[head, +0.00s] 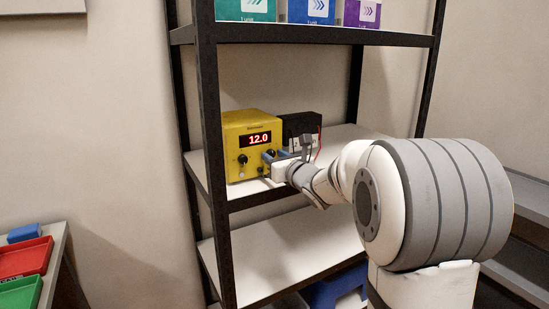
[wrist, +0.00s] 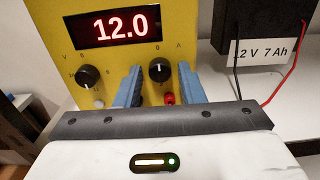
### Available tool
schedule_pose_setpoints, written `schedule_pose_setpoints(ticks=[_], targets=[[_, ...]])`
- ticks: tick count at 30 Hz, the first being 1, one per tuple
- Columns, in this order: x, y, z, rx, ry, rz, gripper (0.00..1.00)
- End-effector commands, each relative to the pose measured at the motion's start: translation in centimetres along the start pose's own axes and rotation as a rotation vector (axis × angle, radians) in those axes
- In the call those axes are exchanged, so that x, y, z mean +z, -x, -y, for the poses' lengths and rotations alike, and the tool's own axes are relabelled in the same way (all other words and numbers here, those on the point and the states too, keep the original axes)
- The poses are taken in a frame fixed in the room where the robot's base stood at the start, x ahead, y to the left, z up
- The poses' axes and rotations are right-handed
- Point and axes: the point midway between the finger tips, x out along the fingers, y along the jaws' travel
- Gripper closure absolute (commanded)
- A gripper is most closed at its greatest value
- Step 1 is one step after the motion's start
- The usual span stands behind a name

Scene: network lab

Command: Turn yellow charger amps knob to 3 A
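The yellow charger (head: 232,163) stands on the middle shelf, its display reading 12.0. In the wrist view the charger's yellow front (wrist: 185,20) fills the upper left. Its amps knob (wrist: 159,70), black with a white pointer and an A above right, sits on the right of the front. A second black knob (wrist: 91,77), marked V, is on the left. My gripper (head: 270,157) is at the charger's front. Its two blue fingers (wrist: 160,83) stand apart, one on each side of the amps knob. I cannot tell whether they touch it.
A black 12 V 7 Ah battery (head: 301,130) with red and black wires stands right of the charger. A dark shelf post (head: 211,150) rises just left of the charger. Colored boxes (head: 308,10) are on the shelf above. Red and green bins (head: 24,260) are at lower left.

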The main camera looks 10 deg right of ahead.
Motion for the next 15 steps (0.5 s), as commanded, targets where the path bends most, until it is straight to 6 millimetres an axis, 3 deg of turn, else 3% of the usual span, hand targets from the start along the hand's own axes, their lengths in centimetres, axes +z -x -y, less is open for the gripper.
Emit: schedule_pose_setpoints(ticks=[12,15], targets=[[-0.01,0.0,-0.06,0.001,0.0,0.0,0.99],[-0.03,0.0,-0.07,0.001,-0.002,0.0,1.0]])
